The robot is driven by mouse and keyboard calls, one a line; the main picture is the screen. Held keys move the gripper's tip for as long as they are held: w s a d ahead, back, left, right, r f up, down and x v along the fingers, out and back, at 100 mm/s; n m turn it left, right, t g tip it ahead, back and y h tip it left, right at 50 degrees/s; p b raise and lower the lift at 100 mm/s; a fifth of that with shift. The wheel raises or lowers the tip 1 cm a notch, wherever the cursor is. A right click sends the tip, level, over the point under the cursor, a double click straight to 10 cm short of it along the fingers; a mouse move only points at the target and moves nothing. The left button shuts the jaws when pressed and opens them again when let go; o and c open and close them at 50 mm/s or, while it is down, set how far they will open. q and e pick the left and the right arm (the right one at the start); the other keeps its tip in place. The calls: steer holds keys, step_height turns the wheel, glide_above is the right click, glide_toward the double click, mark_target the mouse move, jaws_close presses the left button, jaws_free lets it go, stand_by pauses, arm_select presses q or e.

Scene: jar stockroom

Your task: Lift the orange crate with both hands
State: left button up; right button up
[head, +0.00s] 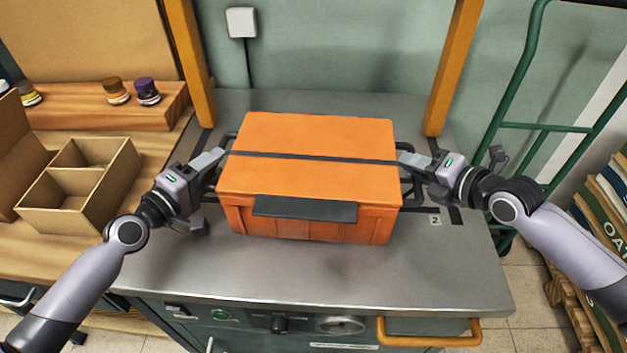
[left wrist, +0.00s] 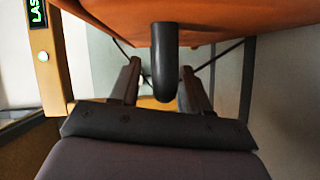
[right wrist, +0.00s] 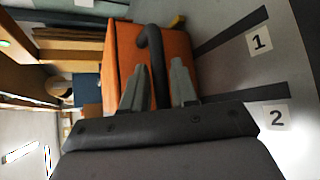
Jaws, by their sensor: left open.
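The orange crate (head: 310,215) is closed, with a dark band across its lid, and sits level on the grey bench. Each side has a dark bar handle. My left gripper (head: 217,158) is at the left handle; in the left wrist view that handle (left wrist: 164,65) stands between the open fingers, with gaps on both sides. My right gripper (head: 405,158) is at the right handle; in the right wrist view its fingers are closer together and close on that handle (right wrist: 152,42).
The grey bench (head: 300,275) is bare in front of the crate. Orange posts (head: 192,62) (head: 452,70) stand behind it at both sides. A cardboard divided box (head: 85,205) and several small jars are on the left. A green trolley (head: 520,100) stands right.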

arm_select(q)
steer(key=shift+w+d, duration=0.2)
steer(key=shift+w, duration=0.1)
arm_select(e)
steer(key=shift+w+a+f, duration=0.15)
steer(key=shift+w+a, duration=0.05)
steer(key=shift+w, duration=0.05)
